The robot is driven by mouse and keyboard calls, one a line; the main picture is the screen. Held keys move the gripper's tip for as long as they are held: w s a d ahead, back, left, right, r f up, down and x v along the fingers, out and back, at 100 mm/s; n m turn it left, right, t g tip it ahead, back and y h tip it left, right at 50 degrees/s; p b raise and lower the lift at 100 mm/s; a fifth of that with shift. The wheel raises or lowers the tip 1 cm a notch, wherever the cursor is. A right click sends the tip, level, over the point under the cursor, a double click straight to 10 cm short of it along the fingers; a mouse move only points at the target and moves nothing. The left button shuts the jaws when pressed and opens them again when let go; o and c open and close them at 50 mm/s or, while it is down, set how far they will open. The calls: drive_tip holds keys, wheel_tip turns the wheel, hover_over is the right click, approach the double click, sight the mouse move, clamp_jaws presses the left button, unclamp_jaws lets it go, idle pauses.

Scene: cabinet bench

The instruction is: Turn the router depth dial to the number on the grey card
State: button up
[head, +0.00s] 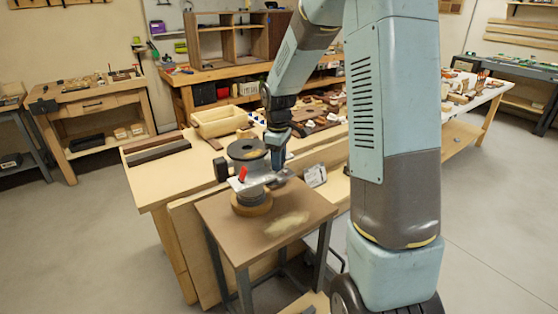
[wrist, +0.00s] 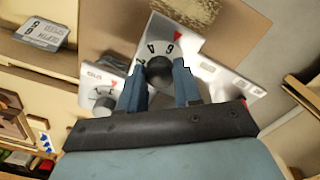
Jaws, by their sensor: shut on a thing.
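The router (head: 247,155) stands upright on a small brown-topped table, with a red lever on its front. In the wrist view its depth dial is a dark round knob (wrist: 160,71) on a pale plate with numbers around it. A red triangle (wrist: 178,36) marks the plate's upper edge, and what looks like a 6 lies closest to it. My gripper (wrist: 160,82) is shut on the knob, one blue finger on each side. The grey card (wrist: 43,33) lies at the upper left; its number is too small and turned to read surely. The card also shows in the head view (head: 315,175).
A second, smaller dial (wrist: 103,100) with a red mark sits left of the gripped one. The small table (head: 285,225) has bare room to the right, with a dust patch. The workbench behind holds a wooden box (head: 220,121) and several loose parts.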

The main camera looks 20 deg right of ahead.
idle(0.4)
drive_tip(key=o, duration=1)
drive_tip(key=shift+o, duration=0.2)
drive_tip(key=shift+r, duration=0.1)
wheel_tip(320, 180, up, 14)
drive_tip(key=shift+f, duration=0.2)
drive_tip(key=shift+a, duration=0.1)
drive_tip(key=s+r+m+t, duration=0.2)
drive_tip(key=s+m, duration=0.3)
drive_tip(key=s, duration=0.9)
drive_tip(key=s+r+m+t, duration=0.3)
drive_tip(key=s+r+m, duration=0.1)
drive_tip(key=s, duration=1)
drive_tip(key=shift+s+d+r+m+t, duration=0.2)
drive_tip(key=shift+r+m+t, duration=0.1)
drive_tip(key=shift+m, duration=0.3)
